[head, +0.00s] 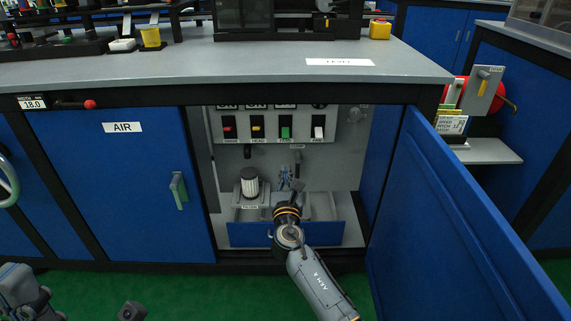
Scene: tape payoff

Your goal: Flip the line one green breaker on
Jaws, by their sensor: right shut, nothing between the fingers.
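The green breaker (285,132) is the third from left in a row of coloured switches on the panel inside the open cabinet. Its label below is too small to read surely, and I cannot tell its on or off position. My right gripper (286,174) reaches into the cabinet, below the green breaker and apart from it. It is shut and empty, partly hidden by its own wrist. Part of my left arm (22,290) shows at the bottom left; its fingers are not clear.
A red switch (229,132), a yellow switch (257,132) and a white switch (319,131) share the row. A white ribbed cylinder (249,181) stands below, behind a blue drawer front (247,235). The open blue door (440,215) bounds the right side.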

